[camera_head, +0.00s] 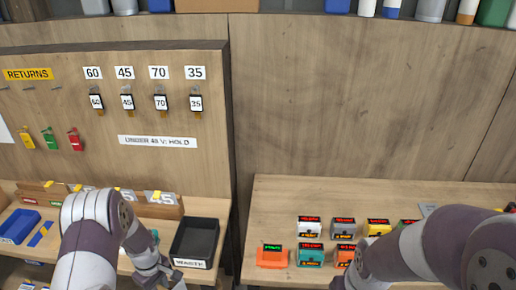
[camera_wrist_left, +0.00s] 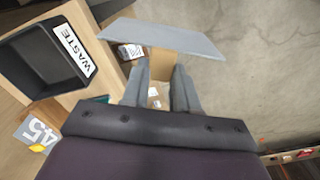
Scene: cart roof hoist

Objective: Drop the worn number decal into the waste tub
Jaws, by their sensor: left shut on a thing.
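The waste tub (camera_head: 195,243) is a black open box with a white WASTE label on its front, on the left bench. It also shows in the left wrist view (camera_wrist_left: 28,88), left of my fingers. My left gripper (camera_wrist_left: 161,92) is shut on a flat grey piece (camera_wrist_left: 160,38), seen from its plain side; no number shows, so I cannot tell its face. In the head view my left gripper (camera_head: 165,274) is low, left of and in front of the tub, and the piece cannot be made out. Of my right arm, only links show; its gripper is out of sight.
A wooden rack (camera_head: 172,212) with number plates, one reading 45, stands behind my left arm. A blue tray (camera_head: 18,226) lies at the far left. Several small coloured boxes stand on the right bench (camera_head: 262,205). Number tags hang on the back board (camera_head: 210,140).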

